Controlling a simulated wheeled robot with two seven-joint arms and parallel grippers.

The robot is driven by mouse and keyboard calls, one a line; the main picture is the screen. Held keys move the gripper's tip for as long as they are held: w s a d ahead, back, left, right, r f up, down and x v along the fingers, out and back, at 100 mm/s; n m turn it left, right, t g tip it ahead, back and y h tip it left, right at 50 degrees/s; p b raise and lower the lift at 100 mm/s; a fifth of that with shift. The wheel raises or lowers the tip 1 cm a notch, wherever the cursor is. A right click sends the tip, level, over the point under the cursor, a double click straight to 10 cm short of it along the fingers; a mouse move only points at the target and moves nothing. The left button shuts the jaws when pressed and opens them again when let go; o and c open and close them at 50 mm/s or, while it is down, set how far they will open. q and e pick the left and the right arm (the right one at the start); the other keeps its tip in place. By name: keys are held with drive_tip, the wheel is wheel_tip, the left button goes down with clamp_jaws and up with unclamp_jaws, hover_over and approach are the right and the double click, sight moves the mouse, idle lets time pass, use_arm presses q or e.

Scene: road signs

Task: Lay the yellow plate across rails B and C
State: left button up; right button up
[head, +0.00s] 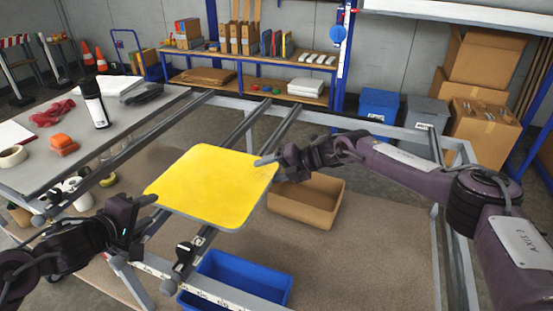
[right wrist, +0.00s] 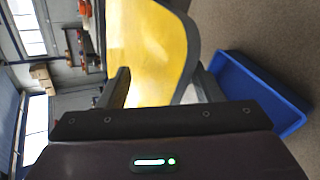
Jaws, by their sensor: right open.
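The yellow plate (head: 213,187) lies over the grey rails of the frame in the head view, with its near edge over a rail (head: 207,236). I cannot tell whether it rests on the rails or is held just above them. My left gripper (head: 150,199) is at its left corner; whether its jaws are closed on the plate is unclear. My right gripper (head: 268,161) is open at the far right corner, one finger over the plate's top. In the right wrist view the plate (right wrist: 150,45) lies between the two open fingers (right wrist: 162,88). The rail letters are too small to read.
A blue bin (head: 240,280) and a cardboard box (head: 307,200) stand below the frame. A grey table (head: 130,135) with a black bottle (head: 92,100), tape and orange blocks is at left. A dark clamp (head: 184,252) sits on a rail near the front bar.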

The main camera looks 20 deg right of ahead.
drive_tip(key=shift+a, duration=0.1)
drive_tip(key=shift+w, duration=0.1)
drive_tip(key=shift+w+d+f, duration=0.1)
drive_tip(key=shift+d+f, duration=0.05)
drive_tip(key=shift+d, duration=0.25)
use_arm(q)
drive_tip(key=shift+s+a+r, duration=0.1)
drive_tip(key=shift+s+r, duration=0.4)
drive_tip(key=shift+r, duration=0.4)
use_arm(e)
drive_tip(key=shift+a, duration=0.1)
use_arm(q)
drive_tip(key=shift+r, duration=0.1)
use_arm(e)
drive_tip(key=o, duration=0.8)
drive_tip(key=v, duration=1.2)
drive_tip(key=shift+a, duration=0.15)
